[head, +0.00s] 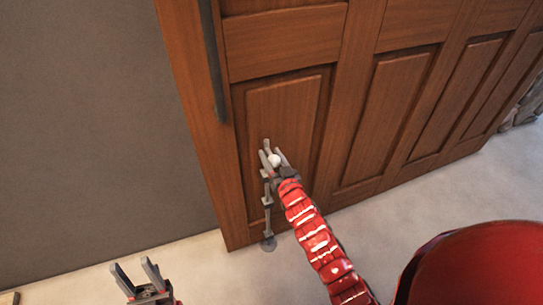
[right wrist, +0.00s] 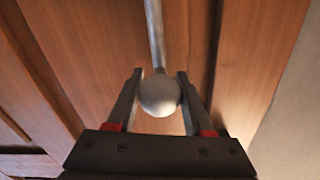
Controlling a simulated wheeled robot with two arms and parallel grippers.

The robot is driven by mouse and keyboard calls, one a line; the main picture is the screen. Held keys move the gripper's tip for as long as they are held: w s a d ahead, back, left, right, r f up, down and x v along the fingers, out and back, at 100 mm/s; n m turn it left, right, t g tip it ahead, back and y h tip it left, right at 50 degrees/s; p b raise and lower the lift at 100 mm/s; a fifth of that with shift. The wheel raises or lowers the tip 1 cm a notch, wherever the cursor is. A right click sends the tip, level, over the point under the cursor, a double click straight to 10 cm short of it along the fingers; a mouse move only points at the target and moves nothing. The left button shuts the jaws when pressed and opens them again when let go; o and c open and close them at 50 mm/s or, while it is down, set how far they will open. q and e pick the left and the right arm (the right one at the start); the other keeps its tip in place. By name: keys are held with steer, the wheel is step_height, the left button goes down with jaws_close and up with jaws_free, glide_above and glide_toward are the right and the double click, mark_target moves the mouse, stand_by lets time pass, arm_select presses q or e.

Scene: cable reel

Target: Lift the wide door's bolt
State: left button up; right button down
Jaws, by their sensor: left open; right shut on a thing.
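The wide wooden door (head: 285,105) fills the upper right of the head view. A grey metal bolt (head: 267,216) runs upright along the door's lower left panel, its lower end near a small round floor plate (head: 268,244). I cannot tell whether the bolt's end sits in the plate. My right gripper (head: 272,156) is shut on the bolt's pale round knob (right wrist: 160,96), one finger on each side; the rod (right wrist: 155,35) shows beyond it in the right wrist view. My left gripper (head: 137,274) is open and empty, low over the floor at the left.
A long dark vertical handle (head: 213,60) is on the door's left part. A grey wall (head: 85,130) stands left of the door. Pale floor (head: 420,205) lies in front. Stones (head: 525,108) show at the far right edge.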

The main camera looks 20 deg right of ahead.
mark_target(272, 155)
step_height(272, 155, up, 8)
steer(key=p, duration=0.4)
steer(key=shift+f+p, duration=0.2)
steer(key=shift+p, duration=0.2)
steer(key=shift+w, duration=0.1)
steer(key=shift+c, duration=1.8)
jaws_free()
steer(key=shift+f, duration=0.1)
